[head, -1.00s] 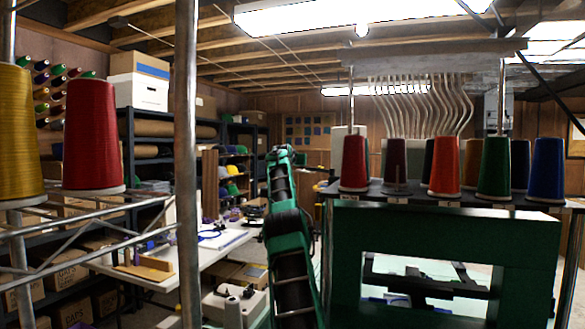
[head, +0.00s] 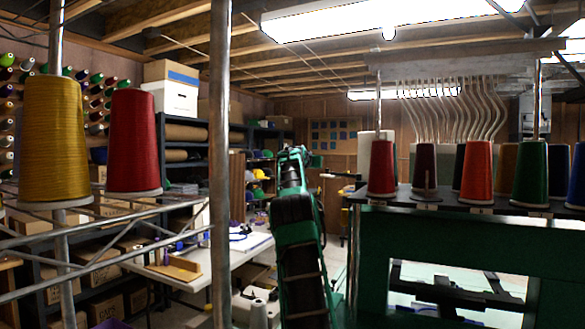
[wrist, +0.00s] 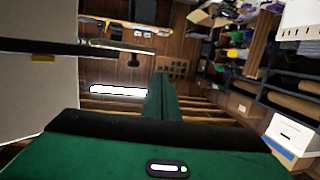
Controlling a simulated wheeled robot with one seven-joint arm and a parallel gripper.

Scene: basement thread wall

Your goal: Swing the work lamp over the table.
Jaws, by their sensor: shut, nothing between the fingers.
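No work lamp can be told with certainty. A thin dark arm-like shape (head: 340,176) shows small near the back wall in the head view; I cannot tell whether it is the lamp. The white table (head: 250,243) stands behind the metal pole, with papers and a wooden piece on it. My green arm rises in the middle of the head view, right of the table, with my gripper (head: 292,153) near its top, small there. In the wrist view my gripper (wrist: 161,80) is shut and empty, pointing toward the wood wall and ceiling.
A metal rack rail (head: 120,250) with a yellow cone (head: 54,140) and a red cone (head: 134,140) stands close at left. A metal pole (head: 220,160) crosses the view. The green machine (head: 440,235), topped with thread cones, blocks the right. Shelves (head: 185,150) stand behind.

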